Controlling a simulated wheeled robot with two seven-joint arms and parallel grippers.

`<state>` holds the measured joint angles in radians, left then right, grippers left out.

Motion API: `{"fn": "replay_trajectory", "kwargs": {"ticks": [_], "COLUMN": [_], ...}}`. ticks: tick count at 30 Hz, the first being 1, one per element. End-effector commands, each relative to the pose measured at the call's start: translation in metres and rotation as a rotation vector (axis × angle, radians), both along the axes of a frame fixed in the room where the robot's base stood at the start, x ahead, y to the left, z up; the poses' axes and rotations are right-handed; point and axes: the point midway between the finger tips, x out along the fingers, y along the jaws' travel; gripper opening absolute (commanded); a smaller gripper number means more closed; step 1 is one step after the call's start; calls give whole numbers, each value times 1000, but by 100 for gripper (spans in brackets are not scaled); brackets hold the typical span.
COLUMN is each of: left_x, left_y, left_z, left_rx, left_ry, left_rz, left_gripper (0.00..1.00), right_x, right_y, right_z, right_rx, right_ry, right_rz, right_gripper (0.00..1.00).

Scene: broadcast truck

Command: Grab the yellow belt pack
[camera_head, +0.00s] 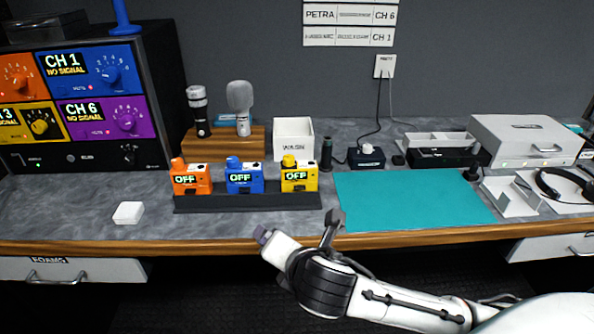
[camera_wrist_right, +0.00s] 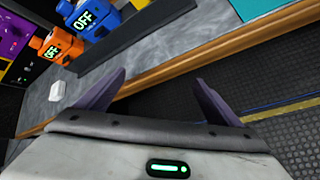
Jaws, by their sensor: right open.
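The yellow belt pack (camera_head: 299,179) stands upright at the right end of a dark rack (camera_head: 247,202) on the desk, its display reading OFF. Only a sliver of yellow shows at the top edge of the right wrist view (camera_wrist_right: 139,4). My right gripper (camera_head: 262,235) is in front of the desk edge, below and left of the yellow pack and apart from it. In the right wrist view my right gripper (camera_wrist_right: 160,82) has its two purple fingers spread, with nothing between them. My left gripper is in neither view.
A blue belt pack (camera_head: 244,180) and an orange one (camera_head: 191,181) share the rack to the left. A white box (camera_head: 294,139) and a wooden microphone stand (camera_head: 215,148) are behind. A teal mat (camera_head: 415,199) lies right. A small white block (camera_head: 128,213) sits left.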

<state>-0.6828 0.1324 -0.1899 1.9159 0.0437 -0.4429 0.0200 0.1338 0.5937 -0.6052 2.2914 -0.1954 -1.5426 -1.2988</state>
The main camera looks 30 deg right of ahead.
Motion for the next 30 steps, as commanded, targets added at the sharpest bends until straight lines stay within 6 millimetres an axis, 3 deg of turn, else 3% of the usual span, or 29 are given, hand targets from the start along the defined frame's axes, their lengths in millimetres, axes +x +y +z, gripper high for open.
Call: {"fn": "replay_trajectory", "kwargs": {"ticks": [1,3,6,10,30], "left_x": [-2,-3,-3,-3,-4], "left_y": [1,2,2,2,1], "left_z": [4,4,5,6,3], "left_rx": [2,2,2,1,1], "left_ry": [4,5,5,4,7], "left_rz": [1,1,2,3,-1], "left_gripper": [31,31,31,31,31], "right_x": [9,17,26,31,94], "right_y": [-14,-31,-49,-64,-103], "right_z": [30,54,83,105,76], "right_rx": [-147,-332,-543,-707,-751], "right_ry": [-14,-12,1,24,37], "right_rz": [45,99,149,179,186], "right_gripper": [88,88,88,88,88]}}
